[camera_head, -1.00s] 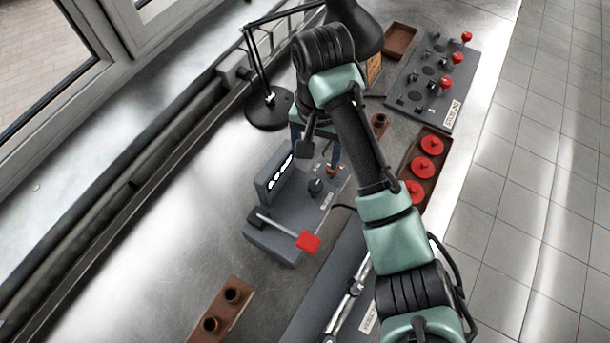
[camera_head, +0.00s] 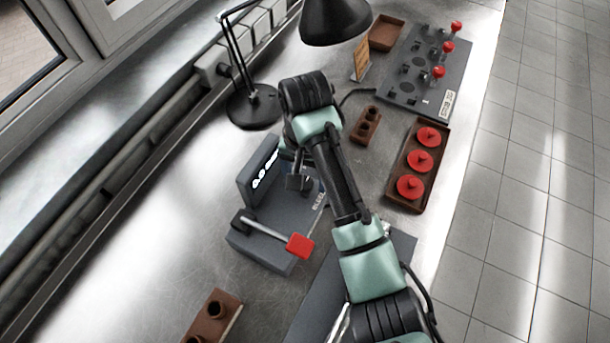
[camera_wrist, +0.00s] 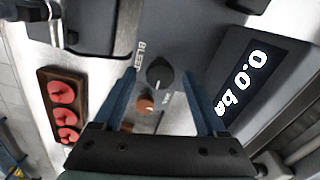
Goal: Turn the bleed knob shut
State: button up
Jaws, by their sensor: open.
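The black bleed knob (camera_wrist: 160,72) stands on the grey bleed unit (camera_head: 285,215). In the wrist view it sits between the blue fingertips of my gripper (camera_wrist: 158,76), with gaps to both fingers. My gripper is open and holds nothing. A small orange-brown knob or fitting (camera_wrist: 146,105) is beside the black knob, closer to the gripper palm. The unit's display (camera_wrist: 243,82) reads 0.0. In the head view my arm hides the knob and most of the fingers.
A lever with a red handle (camera_head: 299,245) sticks out at the unit's front. A desk lamp base (camera_head: 254,106) stands behind. A brown tray of red discs (camera_head: 418,205) and a panel with red-topped levers (camera_head: 462,70) are to the right.

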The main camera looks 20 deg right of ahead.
grip_shut()
dwell(0.3)
jog(key=shift+n, duration=0.4)
jog(key=n+p, duration=0.3)
jog(key=shift+r+n, duration=0.1)
jog(key=shift+n, duration=0.2)
jog(key=n+p, duration=0.2)
jog(key=n, duration=0.2)
jog(key=n+p, duration=0.2)
jog(key=n, duration=0.3)
jog(key=shift+n+p, duration=0.65)
jog(key=shift+n, duration=1.65)
jog(key=shift+w, duration=0.1)
